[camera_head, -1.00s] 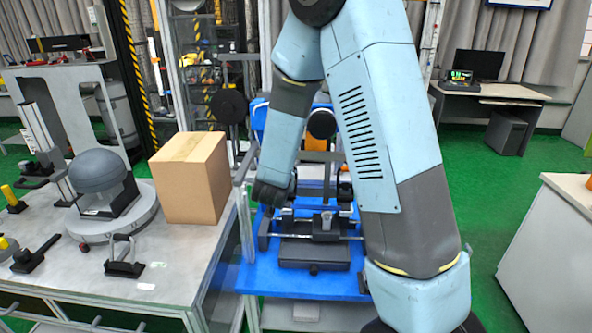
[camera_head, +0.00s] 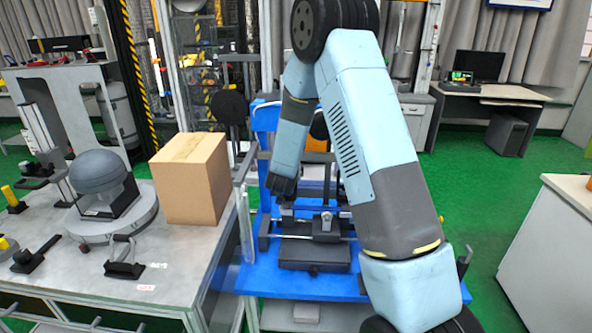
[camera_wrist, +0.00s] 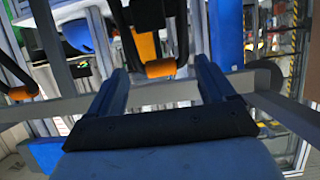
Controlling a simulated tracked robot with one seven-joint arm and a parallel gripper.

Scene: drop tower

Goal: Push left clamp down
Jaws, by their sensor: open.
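My gripper (camera_wrist: 162,78) is open and empty in the wrist view, its two dark blue fingers spread apart. A clamp handle with an orange grip (camera_wrist: 161,68) appears between and just beyond the fingertips; I cannot tell whether they touch. A second orange-ended handle (camera_wrist: 22,92) is at the left edge of the wrist view. I cannot tell which of these is the left clamp. In the head view my dark gripper (camera_head: 283,190) is over the blue drop tower stand (camera_head: 262,279), at the left of its fixture (camera_head: 313,254). My arm hides part of the tower.
A cardboard box (camera_head: 190,182) stands on the grey table (camera_head: 190,262) to the left of the tower. A dark dome on a round base (camera_head: 98,172) and a small clamp tool (camera_head: 124,262) are also there. Green floor is open on the right.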

